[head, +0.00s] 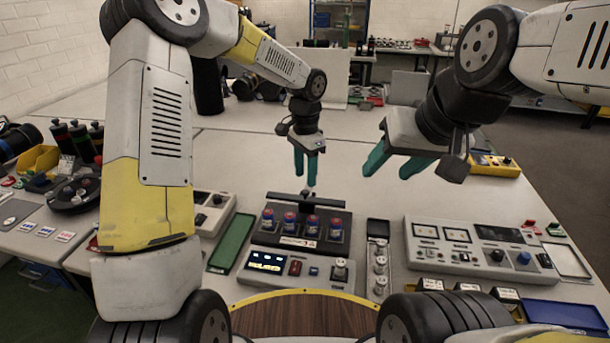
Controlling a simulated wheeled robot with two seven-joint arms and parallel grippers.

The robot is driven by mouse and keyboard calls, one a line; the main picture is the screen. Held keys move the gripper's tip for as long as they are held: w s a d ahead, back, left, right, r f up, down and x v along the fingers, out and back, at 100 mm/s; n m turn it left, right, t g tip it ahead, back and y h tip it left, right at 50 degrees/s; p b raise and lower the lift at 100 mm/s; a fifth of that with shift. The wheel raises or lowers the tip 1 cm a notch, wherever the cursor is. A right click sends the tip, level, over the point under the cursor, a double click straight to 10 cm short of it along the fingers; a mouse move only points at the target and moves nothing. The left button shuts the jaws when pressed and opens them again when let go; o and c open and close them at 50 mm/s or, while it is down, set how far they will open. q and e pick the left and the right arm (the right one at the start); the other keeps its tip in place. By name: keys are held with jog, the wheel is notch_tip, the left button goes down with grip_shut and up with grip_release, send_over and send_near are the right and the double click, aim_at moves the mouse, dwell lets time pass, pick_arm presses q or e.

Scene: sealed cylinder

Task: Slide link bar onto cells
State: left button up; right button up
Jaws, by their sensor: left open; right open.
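Several blue-and-red cells (289,222) stand upright in a row in a black fixture (284,241) in the middle of the table. A dark bar (328,208) runs along the back of the fixture, behind the cells; I cannot tell for sure that it is the link bar. A small pale upright post or knob (309,192) rises at this bar. My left gripper (305,175) is open, teal fingers pointing down, just above and behind the bar. Its fingers look empty. My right gripper (390,172) is open and empty, held in the air to the right, behind the fixture.
A control panel (294,269) with a lit display sits before the fixture. A green tray (232,242) lies to its left, a narrow rack of metal pieces (379,262) to its right. A large instrument (480,247) and blue tray (566,314) are further right. The table behind is largely clear.

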aim_at(305, 191)
pick_arm(q)
jog(key=shift+f, duration=2.4)
jog(key=shift+c, duration=0.2)
grip_shut()
